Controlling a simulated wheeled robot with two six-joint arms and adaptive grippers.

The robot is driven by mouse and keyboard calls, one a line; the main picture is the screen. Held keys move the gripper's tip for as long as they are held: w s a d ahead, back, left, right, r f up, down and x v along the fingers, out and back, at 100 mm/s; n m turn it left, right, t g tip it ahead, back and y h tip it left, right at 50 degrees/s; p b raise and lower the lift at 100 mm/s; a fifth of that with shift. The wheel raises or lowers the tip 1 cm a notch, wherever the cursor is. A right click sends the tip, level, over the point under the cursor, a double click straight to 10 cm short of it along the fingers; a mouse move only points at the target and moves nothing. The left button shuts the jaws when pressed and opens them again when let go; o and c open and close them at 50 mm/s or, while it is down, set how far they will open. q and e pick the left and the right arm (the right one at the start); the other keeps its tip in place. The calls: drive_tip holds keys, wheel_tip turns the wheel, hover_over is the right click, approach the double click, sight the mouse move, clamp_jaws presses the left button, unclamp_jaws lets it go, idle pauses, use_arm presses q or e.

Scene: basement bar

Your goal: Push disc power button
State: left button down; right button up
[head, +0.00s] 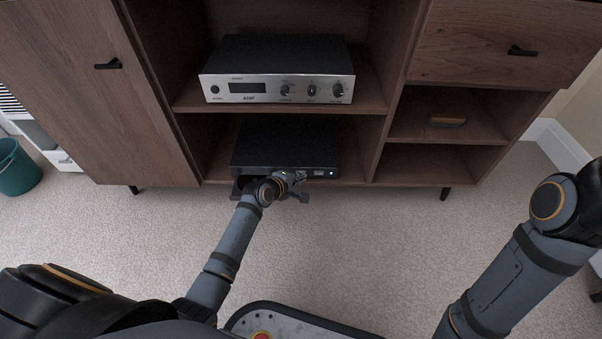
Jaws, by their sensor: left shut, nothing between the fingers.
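The disc player (285,144) is a flat black box on the lower middle shelf of the wooden cabinet. A small lit blue-white spot (332,173) shows at the right end of its front. My left gripper (301,187) is shut and empty, right in front of the player's front face. My left wrist and gripper hide the left and middle of that front, and I cannot tell whether the fingers touch it. The power button cannot be made out for certain. My right arm comes in at the right, and its gripper is outside the picture.
A silver-fronted amplifier (277,89) with several knobs stands on the shelf above. The cabinet (150,100) has a closed door at left and a drawer (500,45) at upper right. A small brown object (447,122) lies in the right cubby. Carpet (350,250) in front is clear.

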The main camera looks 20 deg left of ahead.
use_arm(q)
drive_tip(key=s+p, duration=0.1)
drive_tip(key=s, duration=0.1)
drive_tip(key=s+d+p, duration=0.1)
drive_tip(key=p, duration=0.1)
drive_tip(key=s+p, duration=0.1)
drive_tip(key=s, duration=0.1)
drive_tip(key=shift+s+d, duration=0.3)
drive_tip(key=shift+s, duration=0.05)
